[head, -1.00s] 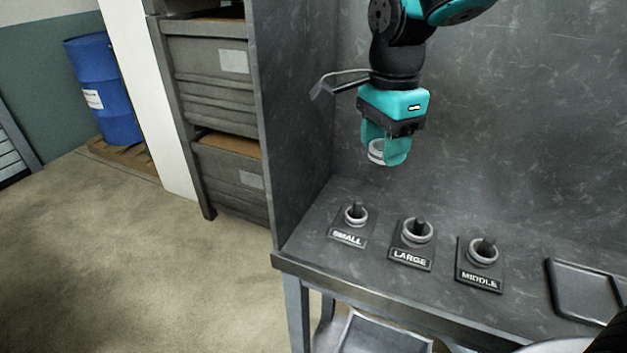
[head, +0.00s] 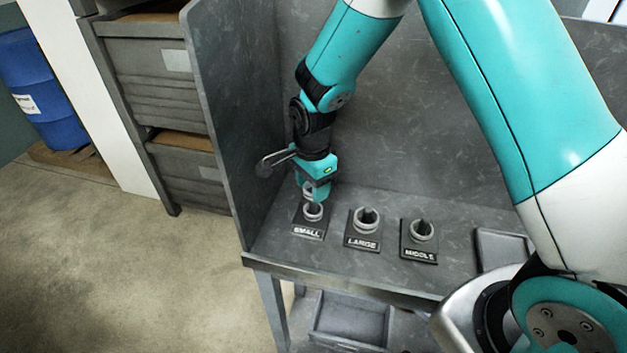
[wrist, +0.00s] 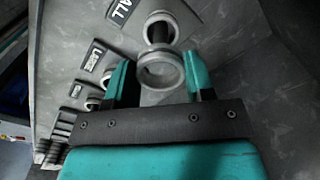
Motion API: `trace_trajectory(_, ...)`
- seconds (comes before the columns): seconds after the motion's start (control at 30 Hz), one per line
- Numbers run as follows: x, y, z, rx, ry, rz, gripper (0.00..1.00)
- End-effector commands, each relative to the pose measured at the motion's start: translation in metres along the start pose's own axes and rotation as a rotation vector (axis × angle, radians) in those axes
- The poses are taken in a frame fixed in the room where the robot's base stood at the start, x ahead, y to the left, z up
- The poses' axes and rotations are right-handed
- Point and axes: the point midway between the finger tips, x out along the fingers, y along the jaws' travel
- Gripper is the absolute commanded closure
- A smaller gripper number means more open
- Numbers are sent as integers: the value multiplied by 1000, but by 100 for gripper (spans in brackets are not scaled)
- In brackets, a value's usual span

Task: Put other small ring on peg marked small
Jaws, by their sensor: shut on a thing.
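My gripper (head: 316,192) is shut on a small grey ring (wrist: 160,71), which shows between the teal fingers in the wrist view. It is low over the peg marked SMALL, whose plate (head: 307,232) is the leftmost of three. Another grey ring (head: 313,212) sits around the base of that peg. In the wrist view the dark peg (wrist: 159,34) rises from the seated ring toward the held ring. The held ring is at or just above the peg's tip; I cannot tell whether the tip is inside it.
The pegs marked LARGE (head: 367,217) and MIDDLE (head: 422,229) stand to the right, each with a ring. A dark tray (head: 502,247) lies farther right. A grey side panel (head: 232,130) rises left of the SMALL peg, and a back wall stands behind.

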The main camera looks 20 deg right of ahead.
Motion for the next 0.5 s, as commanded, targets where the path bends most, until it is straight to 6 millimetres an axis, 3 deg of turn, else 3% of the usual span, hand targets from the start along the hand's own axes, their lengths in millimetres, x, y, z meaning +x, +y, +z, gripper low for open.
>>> trace_trajectory(0.23,31,0,0,0,0,0,76)
trace_trajectory(0.5,42,0,0,-1,0,-1,76)
